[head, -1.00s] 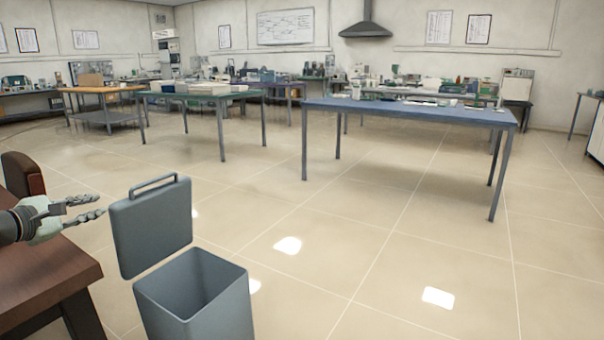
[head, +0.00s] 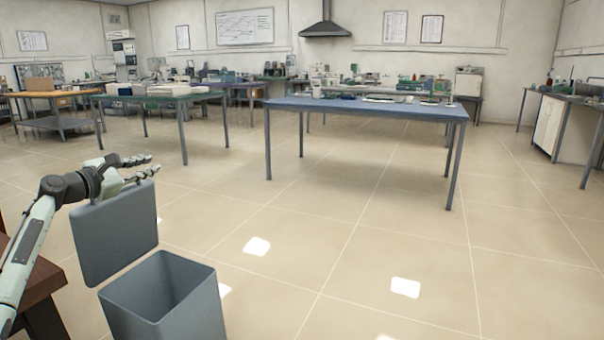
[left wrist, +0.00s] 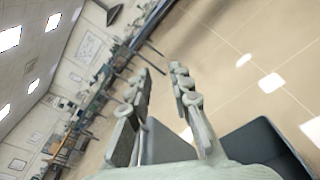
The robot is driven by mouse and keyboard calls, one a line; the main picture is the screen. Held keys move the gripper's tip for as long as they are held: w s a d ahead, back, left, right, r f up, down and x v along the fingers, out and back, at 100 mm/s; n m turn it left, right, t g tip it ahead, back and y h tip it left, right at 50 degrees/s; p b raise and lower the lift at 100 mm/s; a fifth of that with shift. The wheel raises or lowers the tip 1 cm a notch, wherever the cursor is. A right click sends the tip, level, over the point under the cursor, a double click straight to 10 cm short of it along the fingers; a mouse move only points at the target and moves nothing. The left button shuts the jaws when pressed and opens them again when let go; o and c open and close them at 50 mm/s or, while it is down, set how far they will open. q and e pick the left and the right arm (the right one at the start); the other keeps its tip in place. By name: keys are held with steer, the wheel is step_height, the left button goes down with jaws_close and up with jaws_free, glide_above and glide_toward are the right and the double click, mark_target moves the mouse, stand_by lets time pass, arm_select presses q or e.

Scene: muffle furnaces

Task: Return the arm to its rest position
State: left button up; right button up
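My left gripper (head: 143,167) is at the left of the head view, at the end of my raised left arm. It is level with the top of the open lid of a grey bin and overlaps it in the picture. In the left wrist view its two fingers (left wrist: 163,80) stand apart with nothing between them, so it is open and empty. My right gripper is not in view.
The grey bin (head: 205,300) stands open in front, its lid (head: 115,235) upright. A brown wooden table (head: 45,285) is at the lower left. A blue-topped table (head: 365,107) and a green-topped table (head: 160,97) stand farther back. The tiled floor between is clear.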

arm_select(q)
steer(key=a+f+m+g+y, duration=0.4)
steer(key=f+m, duration=0.4)
steer(key=m, duration=0.3)
steer(key=s+a+f+m+g+y, duration=0.3)
steer(key=s+a+f+m+y, duration=0.1)
steer(key=a+m, duration=0.15)
steer(key=s+a+f+m+g+y, duration=0.25)
steer(key=s+a+m+y, duration=0.2)
steer(key=a, duration=0.25)
steer(key=s+d+f+m+h, duration=0.1)
steer(key=s+d+f, duration=0.45)
steer(key=f, duration=0.25)
steer(key=s+d+f+m+g+h, duration=0.1)
steer(key=s+d+f+m, duration=0.1)
steer(key=s+d+f, duration=0.55)
steer(key=s+d+f+m+h, duration=0.1)
steer(key=s+d+f, duration=0.25)
steer(key=f, duration=0.65)
steer(key=s+d+f, duration=0.3)
steer(key=s+d, duration=0.2)
steer(key=s, duration=0.4)
steer(key=s+d+f+m+g+h, duration=0.1)
steer(key=s+d+f, duration=0.2)
steer(key=s, duration=0.6)
steer(key=s+d+f+g+h, duration=0.1)
steer(key=s+d+f, duration=0.2)
steer(key=s+d, duration=0.4)
steer(key=shift+s+f, duration=0.15)
steer(key=shift+s, duration=0.8)
